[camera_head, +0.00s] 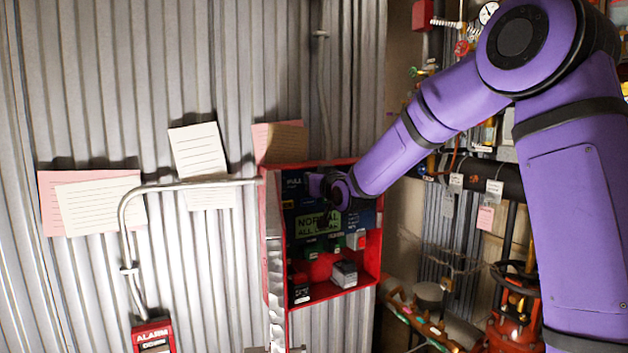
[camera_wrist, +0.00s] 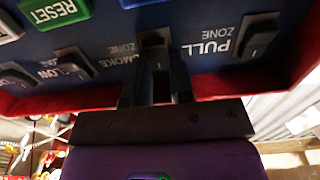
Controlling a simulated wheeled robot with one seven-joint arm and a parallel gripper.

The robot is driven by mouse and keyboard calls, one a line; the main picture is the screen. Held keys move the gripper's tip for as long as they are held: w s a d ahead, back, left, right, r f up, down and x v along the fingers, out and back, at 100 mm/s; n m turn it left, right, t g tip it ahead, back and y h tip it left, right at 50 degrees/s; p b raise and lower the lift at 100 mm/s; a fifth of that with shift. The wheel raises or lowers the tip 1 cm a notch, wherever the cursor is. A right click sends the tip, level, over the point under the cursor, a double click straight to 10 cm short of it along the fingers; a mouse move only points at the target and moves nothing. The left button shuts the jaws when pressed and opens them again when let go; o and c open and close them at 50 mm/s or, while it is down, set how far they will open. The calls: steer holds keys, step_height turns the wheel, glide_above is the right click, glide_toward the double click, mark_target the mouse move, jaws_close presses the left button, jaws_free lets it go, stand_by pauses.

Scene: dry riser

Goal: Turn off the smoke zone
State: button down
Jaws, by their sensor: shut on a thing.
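In the wrist view, which shows the panel lettering upside down, the smoke zone switch (camera_wrist: 155,41) is a dark rocker in the middle of a dark blue panel (camera_wrist: 198,18). My gripper (camera_wrist: 157,84) is shut on this switch, with its two fingers on either side of the lever. The fingers hide part of the switch, so its exact position is unclear. In the head view my gripper (camera_head: 328,188) reaches the upper part of the red alarm box (camera_head: 271,235) and covers the switch there.
The pull zone switch (camera_wrist: 258,40) and flow zone switch (camera_wrist: 73,62) sit close on either side. A green reset button (camera_wrist: 55,12) is near. A conduit (camera_head: 190,184) runs to the box; pipes and a red cylinder (camera_head: 515,308) stand at right.

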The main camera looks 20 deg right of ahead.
steer(key=shift+s+f+t+y, duration=0.1)
steer(key=shift+f+t+y, duration=0.15)
steer(key=shift+t, duration=0.65)
steer(key=shift+s+f+t+y, duration=0.1)
steer(key=shift+f+t+y, duration=0.1)
steer(key=shift+t, duration=0.7)
steer(key=c, duration=1)
jaws_free()
steer(key=v, duration=1)
steer(key=shift+s, duration=0.35)
steer(key=shift+d, duration=0.1)
